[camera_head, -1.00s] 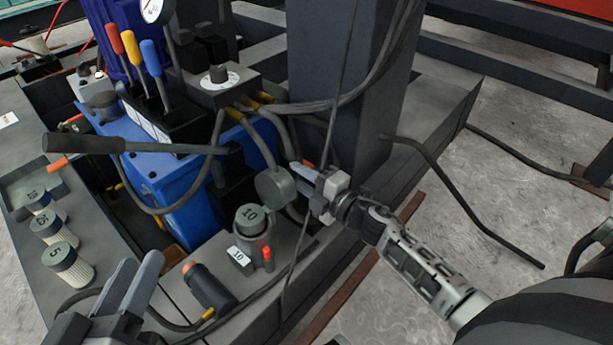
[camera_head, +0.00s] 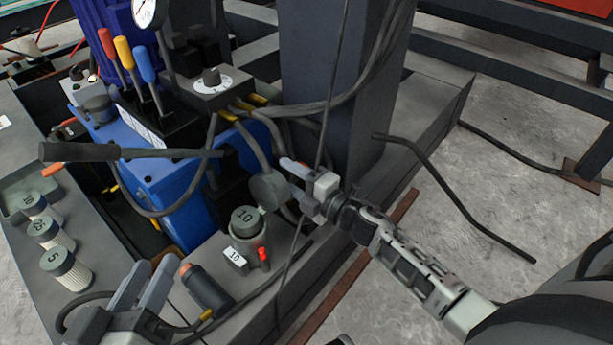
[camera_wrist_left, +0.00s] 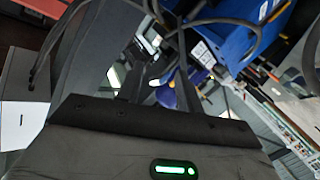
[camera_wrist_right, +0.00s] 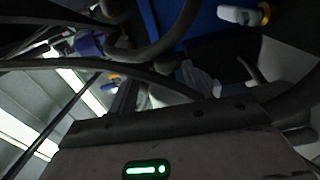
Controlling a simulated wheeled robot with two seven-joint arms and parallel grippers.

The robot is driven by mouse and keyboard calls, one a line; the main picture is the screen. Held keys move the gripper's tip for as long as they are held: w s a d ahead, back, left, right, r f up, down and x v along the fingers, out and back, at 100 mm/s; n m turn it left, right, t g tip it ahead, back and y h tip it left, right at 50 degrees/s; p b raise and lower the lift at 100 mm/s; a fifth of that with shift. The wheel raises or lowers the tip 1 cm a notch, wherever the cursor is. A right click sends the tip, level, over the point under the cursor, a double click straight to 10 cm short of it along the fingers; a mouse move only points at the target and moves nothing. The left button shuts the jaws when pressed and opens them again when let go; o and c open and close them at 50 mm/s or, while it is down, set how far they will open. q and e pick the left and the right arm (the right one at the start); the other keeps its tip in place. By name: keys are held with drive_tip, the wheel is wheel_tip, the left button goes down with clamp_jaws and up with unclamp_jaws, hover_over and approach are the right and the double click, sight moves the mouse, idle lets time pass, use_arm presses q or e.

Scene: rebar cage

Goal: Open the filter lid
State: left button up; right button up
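The filter lid (camera_head: 268,190) is a round grey-green disc, tilted up on edge beside the filter housing. My left gripper (camera_head: 152,266) is low at the left, fingers apart and empty, away from the lid. The wrist views do not clearly show the lid.
Several pale filters (camera_head: 66,268) stand on the grey bench at left. A long dark lever (camera_head: 130,153) crosses before the blue unit (camera_head: 190,215). A dark cylinder with an orange end (camera_head: 207,288) lies in front. A thick post (camera_head: 335,90) and loose hoses stand behind my right gripper.

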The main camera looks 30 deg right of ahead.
use_arm(q)
drive_tip(key=f+m+y+p, duration=0.1)
drive_tip(key=p, duration=0.2)
drive_tip(key=shift+s+a+f+g, duration=0.1)
drive_tip(key=shift+a+g, duration=0.3)
use_arm(e)
drive_tip(key=v, duration=1.5)
drive_tip(key=shift+s, duration=0.35)
